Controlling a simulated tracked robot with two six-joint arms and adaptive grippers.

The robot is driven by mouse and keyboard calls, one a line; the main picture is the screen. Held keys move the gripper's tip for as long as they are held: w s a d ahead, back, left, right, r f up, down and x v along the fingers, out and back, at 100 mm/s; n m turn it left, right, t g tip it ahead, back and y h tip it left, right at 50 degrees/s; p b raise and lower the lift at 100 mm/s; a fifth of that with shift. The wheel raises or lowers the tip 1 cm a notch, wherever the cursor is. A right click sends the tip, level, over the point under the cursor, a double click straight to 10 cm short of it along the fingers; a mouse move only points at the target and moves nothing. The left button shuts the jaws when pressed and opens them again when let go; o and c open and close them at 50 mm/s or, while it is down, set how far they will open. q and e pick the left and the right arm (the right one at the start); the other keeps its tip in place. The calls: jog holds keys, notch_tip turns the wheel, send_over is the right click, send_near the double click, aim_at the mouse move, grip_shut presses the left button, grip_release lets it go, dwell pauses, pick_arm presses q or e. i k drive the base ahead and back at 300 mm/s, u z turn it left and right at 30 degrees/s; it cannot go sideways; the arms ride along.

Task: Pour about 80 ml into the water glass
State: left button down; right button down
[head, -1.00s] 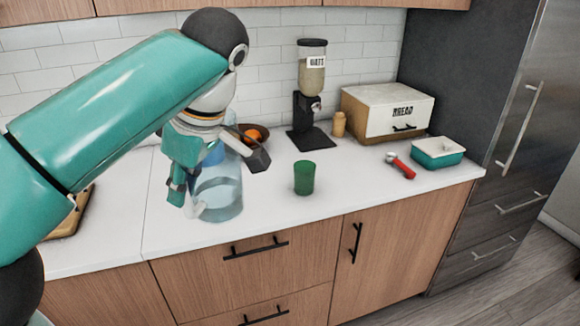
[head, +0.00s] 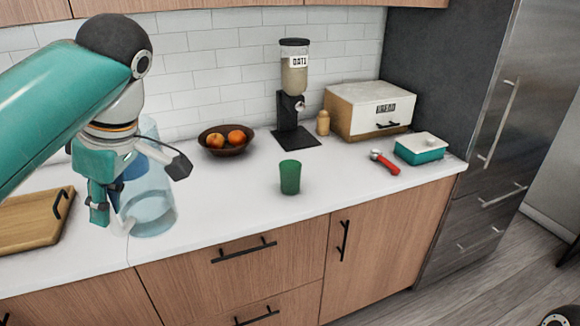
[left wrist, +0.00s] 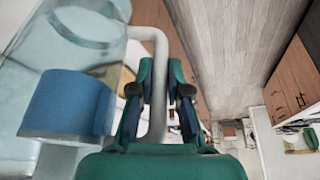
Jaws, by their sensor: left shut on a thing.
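A clear pitcher (head: 153,208) with a handle is at the left of the head view, near the counter's front edge. It looks roughly upright; I cannot tell whether its base touches the counter. My left gripper (head: 112,196) is shut on the pitcher's handle. My right gripper is out of view.
A fruit bowl (head: 226,149) stands behind, between pitcher and glass. Behind the glass are an oats dispenser (head: 295,80), a small jar (head: 323,123) and a bread box (head: 368,112). A red-handled tool (head: 384,162) and teal dish (head: 421,149) lie right. A wooden board (head: 30,225) lies left.

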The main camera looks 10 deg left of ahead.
aim_at(290, 169)
jog(key=u, duration=0.05)
jog(key=i, duration=1)
jog(key=z, duration=0.05)
